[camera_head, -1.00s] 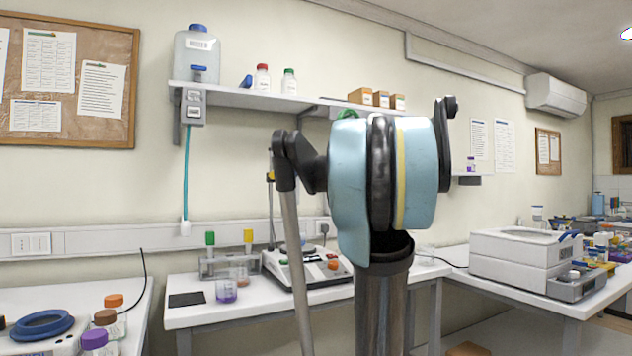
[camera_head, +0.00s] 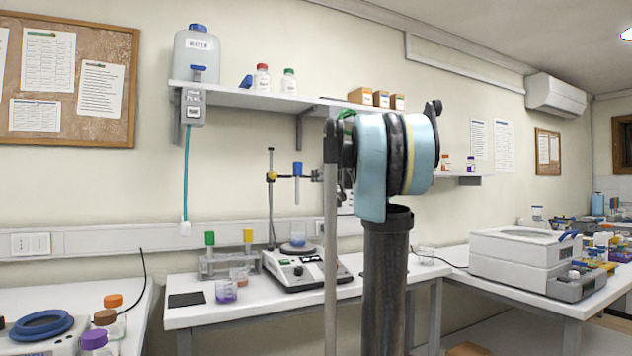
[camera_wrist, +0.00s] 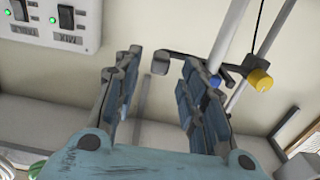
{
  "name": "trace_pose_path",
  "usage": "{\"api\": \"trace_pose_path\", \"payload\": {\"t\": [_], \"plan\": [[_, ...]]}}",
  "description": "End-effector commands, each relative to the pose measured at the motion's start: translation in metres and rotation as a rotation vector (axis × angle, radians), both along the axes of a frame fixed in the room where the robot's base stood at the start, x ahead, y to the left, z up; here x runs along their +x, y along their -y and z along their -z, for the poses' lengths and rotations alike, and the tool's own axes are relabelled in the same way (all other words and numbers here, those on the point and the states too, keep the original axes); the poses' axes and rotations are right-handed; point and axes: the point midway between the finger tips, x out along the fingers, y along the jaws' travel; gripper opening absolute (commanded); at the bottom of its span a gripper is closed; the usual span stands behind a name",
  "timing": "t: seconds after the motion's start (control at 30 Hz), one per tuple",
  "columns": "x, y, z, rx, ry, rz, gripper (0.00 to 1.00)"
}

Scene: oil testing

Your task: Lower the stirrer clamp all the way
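In the head view, the stirrer clamp (camera_head: 284,177) is a dark bar with a yellow knob on an upright stand rod (camera_head: 271,205). It holds a blue-topped clear tube (camera_head: 297,170) above a beaker (camera_head: 298,246) on the stirrer (camera_head: 305,268). In the wrist view, the clamp's dark bar (camera_wrist: 205,62) and yellow knob (camera_wrist: 260,80) show beyond my gripper (camera_wrist: 153,62). Its two fingers are apart, with nothing gripped between them. The right fingertip overlaps part of the bar in the picture; contact cannot be told.
A tube rack (camera_head: 222,263), a small beaker of purple liquid (camera_head: 226,291) and a black pad (camera_head: 186,299) are left of the stirrer. A shelf (camera_head: 240,91) with a water container (camera_head: 197,55) is above. White equipment (camera_head: 520,256) stands on the right bench.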

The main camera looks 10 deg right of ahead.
Motion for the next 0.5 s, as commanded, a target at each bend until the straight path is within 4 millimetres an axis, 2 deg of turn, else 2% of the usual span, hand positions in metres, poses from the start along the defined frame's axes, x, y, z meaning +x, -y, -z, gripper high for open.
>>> {"api": "trace_pose_path", "payload": {"t": [0.2, 0.5], "plan": [[0.029, -0.010, 0.000, 0.000, 0.000, -0.001, 0.38], [0.048, -0.016, 0.000, 0.000, 0.000, 0.000, 0.38]]}}
